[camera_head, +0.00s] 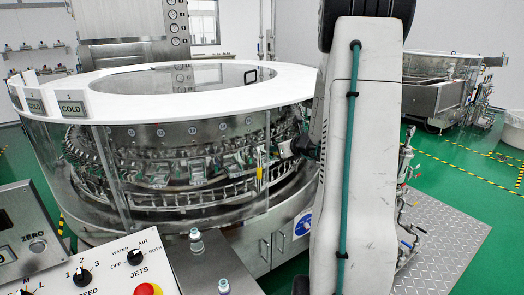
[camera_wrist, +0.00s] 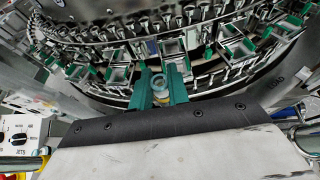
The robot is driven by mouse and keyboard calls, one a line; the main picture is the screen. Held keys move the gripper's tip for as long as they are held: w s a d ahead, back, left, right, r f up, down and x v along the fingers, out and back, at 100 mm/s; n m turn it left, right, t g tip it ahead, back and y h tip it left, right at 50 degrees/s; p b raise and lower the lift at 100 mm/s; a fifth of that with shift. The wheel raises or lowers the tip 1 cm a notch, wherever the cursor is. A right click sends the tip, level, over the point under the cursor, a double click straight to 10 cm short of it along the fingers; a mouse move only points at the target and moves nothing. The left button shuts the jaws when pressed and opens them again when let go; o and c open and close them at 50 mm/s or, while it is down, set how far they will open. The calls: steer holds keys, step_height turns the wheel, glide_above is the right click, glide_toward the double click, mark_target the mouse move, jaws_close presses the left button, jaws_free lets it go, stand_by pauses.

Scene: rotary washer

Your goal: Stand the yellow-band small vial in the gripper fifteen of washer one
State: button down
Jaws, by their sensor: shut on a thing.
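In the wrist view my gripper (camera_wrist: 160,82) has its two teal fingers shut on a small vial (camera_wrist: 159,83), seen from above as a pale ring. The vial's lower part and any contact with a holder are hidden. In the head view the washer (camera_head: 190,92) has a white top ring, clear side panels and small numbered discs. Their numbers are too small to read surely.
Two other vials stand on a grey shelf at the front, one nearer the washer (camera_head: 196,240) and one at the bottom edge (camera_head: 223,287). A control panel (camera_head: 125,270) with knobs and a red button is at front left. Clear panels and frame posts surround the holders.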

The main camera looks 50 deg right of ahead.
steer(key=w+d, duration=0.1)
steer(key=w, duration=0.2)
steer(key=w+d, duration=0.1)
steer(key=w, duration=0.2)
steer(key=w+d+f, duration=0.1)
steer(key=w, duration=0.2)
steer(key=shift+w+d, duration=0.2)
steer(key=shift+d, duration=0.05)
steer(key=shift+f, duration=1.7)
steer(key=shift+f, duration=0.1)
steer(key=shift+f, duration=0.3)
steer(key=c, duration=1.3)
jaws_free()
steer(key=shift+c, duration=0.2)
steer(key=shift+d+r, duration=0.1)
steer(key=shift+r, duration=0.45)
steer(key=v, duration=1.2)
steer(key=shift+f, duration=0.25)
